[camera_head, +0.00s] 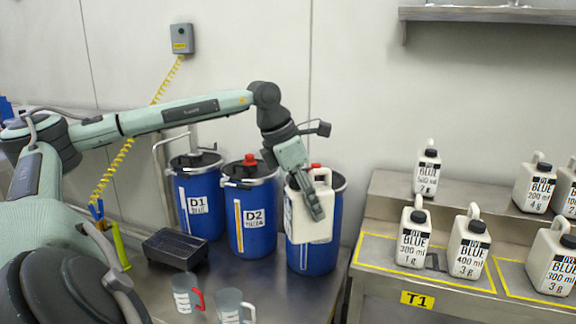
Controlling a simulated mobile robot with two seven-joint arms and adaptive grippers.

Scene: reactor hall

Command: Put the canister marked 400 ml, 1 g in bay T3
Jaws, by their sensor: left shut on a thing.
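My left gripper (316,200) is shut on a cream-white canister (308,224) and holds it in front of the third blue drum. No label shows on the canister's visible side, so I cannot read its marking. Among the standing canisters, one reads 300 ml, 1 g (413,237) and one reads 400 ml, 3 g (469,246). Both stand in the yellow-outlined bay with the T1 sign (417,299). A second outlined bay at right holds a 300 ml canister (552,262). No T3 sign is in view. My right gripper is not in view.
Blue drums D1 (201,213) and D2 (250,228) and a third drum (318,258) stand on the left bench. A black tray (175,248) and two clear jugs stand before them. More canisters, including 200 ml, 4 g (535,184), stand on the raised back shelf.

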